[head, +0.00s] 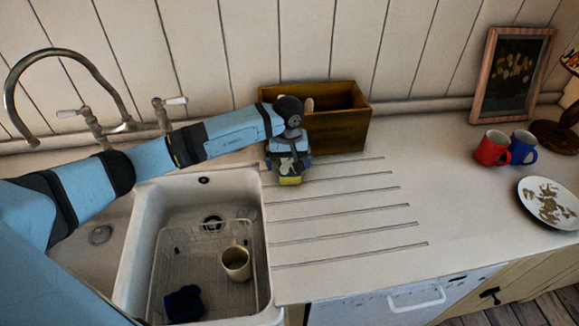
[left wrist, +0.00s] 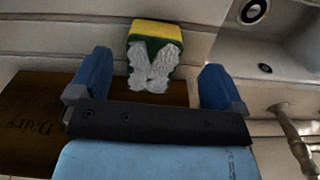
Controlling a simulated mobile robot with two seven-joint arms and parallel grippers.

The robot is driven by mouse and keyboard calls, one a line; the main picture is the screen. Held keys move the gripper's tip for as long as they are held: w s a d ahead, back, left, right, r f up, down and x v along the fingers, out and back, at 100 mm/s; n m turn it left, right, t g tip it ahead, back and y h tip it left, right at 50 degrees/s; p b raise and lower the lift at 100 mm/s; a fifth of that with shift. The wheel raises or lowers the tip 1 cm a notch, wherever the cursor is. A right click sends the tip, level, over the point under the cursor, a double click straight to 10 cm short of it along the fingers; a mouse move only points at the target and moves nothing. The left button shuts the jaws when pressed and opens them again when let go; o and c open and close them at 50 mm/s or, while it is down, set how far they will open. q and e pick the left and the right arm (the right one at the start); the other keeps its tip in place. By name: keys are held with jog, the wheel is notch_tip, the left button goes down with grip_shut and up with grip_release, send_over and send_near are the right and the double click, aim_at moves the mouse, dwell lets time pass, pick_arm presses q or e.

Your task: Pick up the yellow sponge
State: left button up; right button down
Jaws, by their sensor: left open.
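The yellow sponge (head: 289,181) is on the worktop in front of the wooden box, partly hidden by my left gripper. In the left wrist view the sponge (left wrist: 170,29) has a yellow face, a dark green layer and white, foam-like patches. My left gripper (head: 288,162) is directly above the sponge. It is open, and its blue fingers (left wrist: 155,80) show on either side of the sponge in the left wrist view. I cannot tell whether the fingertips reach down past it. My right gripper is not in view.
A wooden box (head: 340,133) stands just behind the gripper. A white sink (head: 140,235) with a wire rack, a cream mug (head: 236,263) and a dark blue cloth (head: 184,304) is to the left. Red (head: 491,148) and blue (head: 523,148) mugs and a plate (head: 535,211) are far right. The grooved worktop between is clear.

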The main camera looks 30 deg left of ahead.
aim_at(290, 173)
pick_arm(q)
jog(key=f, duration=0.1)
jog(key=f+p, duration=0.1)
jog(key=f, duration=0.3)
jog(key=shift+d+p, duration=0.35)
jog(key=shift+p, duration=0.05)
jog(key=shift+f, duration=0.25)
jog(key=shift+c, duration=0.6)
jog(key=c, duration=0.9)
